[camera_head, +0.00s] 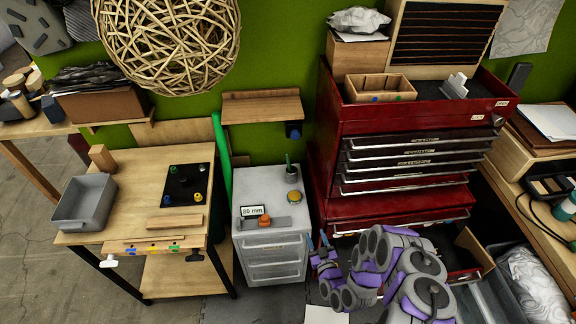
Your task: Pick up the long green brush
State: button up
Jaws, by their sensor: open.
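A long bright green shaft (222,150) stands upright between the wooden table and the white drawer cabinet. Its lower part is hidden and no bristles show on it. A much smaller thin green handle (288,161) sticks up from a grey cup (291,174) on the cabinet top. I cannot tell for certain which of the two is the brush. My gripper (318,241) is open and empty, with blue fingertips. It appears just right of the white cabinet, in front of the red tool chest, and apart from both green things.
The white cabinet (272,249) also bears an "80 mm" sign (252,212) and an orange-topped item (266,222). The wooden table (139,180) holds a grey bin (85,203) at left. The red tool chest (338,115) stands at right, with a lower drawer open. A woven ball (168,40) hangs above.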

aim_at(290, 170)
jog(key=i+j, duration=0.25)
jog(key=i, duration=0.2)
jog(key=i+j, duration=0.2)
jog(key=i, duration=0.2)
